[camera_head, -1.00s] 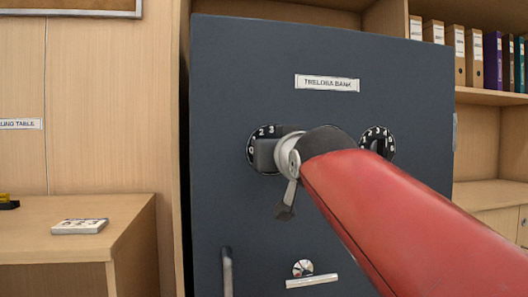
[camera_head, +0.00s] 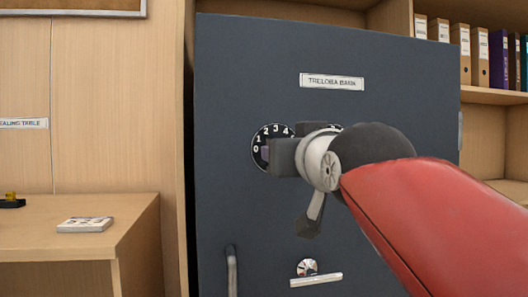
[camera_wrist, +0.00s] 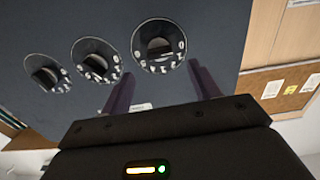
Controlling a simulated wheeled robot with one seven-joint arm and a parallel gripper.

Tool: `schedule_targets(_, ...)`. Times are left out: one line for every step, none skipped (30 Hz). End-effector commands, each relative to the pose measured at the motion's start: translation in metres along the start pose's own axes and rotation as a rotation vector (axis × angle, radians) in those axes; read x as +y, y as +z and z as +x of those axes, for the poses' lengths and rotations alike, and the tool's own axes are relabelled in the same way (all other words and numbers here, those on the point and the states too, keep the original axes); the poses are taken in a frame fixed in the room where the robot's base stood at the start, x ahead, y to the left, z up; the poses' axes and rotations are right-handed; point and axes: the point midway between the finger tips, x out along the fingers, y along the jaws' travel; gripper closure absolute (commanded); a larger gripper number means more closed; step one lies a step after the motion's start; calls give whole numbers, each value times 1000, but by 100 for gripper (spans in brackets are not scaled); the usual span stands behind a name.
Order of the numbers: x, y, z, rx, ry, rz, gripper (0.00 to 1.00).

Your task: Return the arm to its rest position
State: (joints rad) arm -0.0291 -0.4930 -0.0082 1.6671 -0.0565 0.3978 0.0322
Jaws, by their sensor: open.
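My red arm reaches in from the lower right in the head view. My gripper (camera_wrist: 163,92) is open and empty, its two dark fingers spread apart in the wrist view. In the head view its grey body is in front of the dark safe door (camera_head: 225,190), beside the left dial (camera_head: 268,138), whose numbers 0 to 4 show. The wrist view shows three round black dials in a row, the nearest dial (camera_wrist: 158,45) beyond the fingers and apart from them. In the head view my gripper and arm hide most of the other dials.
A wooden table (camera_head: 75,227) with a number card (camera_head: 85,224) stands at the left. The safe door has a bar handle (camera_head: 232,270) and a lower lever (camera_head: 316,280). Shelves with binders (camera_head: 480,55) are at the right. A corkboard (camera_wrist: 285,92) hangs beyond.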

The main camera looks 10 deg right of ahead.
Motion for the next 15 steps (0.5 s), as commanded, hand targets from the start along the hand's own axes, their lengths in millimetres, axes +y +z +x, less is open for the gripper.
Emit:
schedule_targets(0,0,-3,0,0,0,38)
schedule_targets(0,0,-4,0,0,0,38)
schedule_targets(0,0,-5,-1,0,0,38)
schedule_targets(0,0,-5,-1,0,0,38)
schedule_targets(0,0,-5,-1,0,0,38)
schedule_targets(0,1,-5,-1,0,0,38)
schedule_targets(0,1,-5,-1,0,0,38)
schedule_targets(0,1,-5,-1,0,0,38)
schedule_targets(0,0,-5,-1,0,0,38)
schedule_targets(0,0,-5,-1,0,0,38)
schedule_targets(0,1,-5,-4,0,0,38)
schedule_targets(0,3,-5,-14,0,0,38)
schedule_targets(0,7,-5,-30,0,0,38)
schedule_targets(0,12,-5,-53,0,0,38)
schedule_targets(0,23,-6,-96,0,0,38)
